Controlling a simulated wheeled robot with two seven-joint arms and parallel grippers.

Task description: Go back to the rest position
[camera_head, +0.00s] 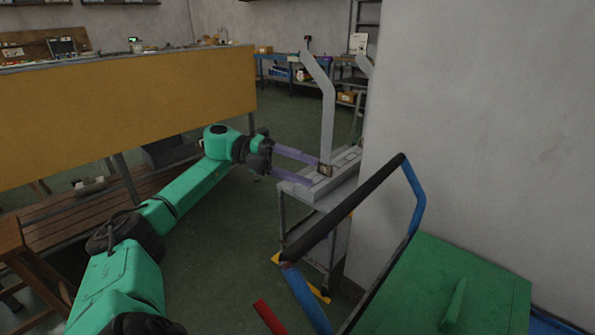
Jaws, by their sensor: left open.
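My left gripper (315,174) reaches in from the left on its green arm. Its two long purple fingers are spread apart, and I see nothing held between them. The fingertips are close to the lower end of a grey, bent, upright sock board (327,112). I cannot tell whether they touch it. The board stands on a grey machine stand (338,182) beside the wall. A small brownish piece at the upper fingertip is too small to make out. Part of a second grey board (364,66) shows behind, mostly hidden by the wall. My right gripper is not in view.
A green cart (445,285) with a blue and black handle (345,208) is in front at right. A white wall (480,120) borders the stand. A yellow-fronted workbench (120,115) and wooden slatted bench (85,212) are at left. Green floor is open between.

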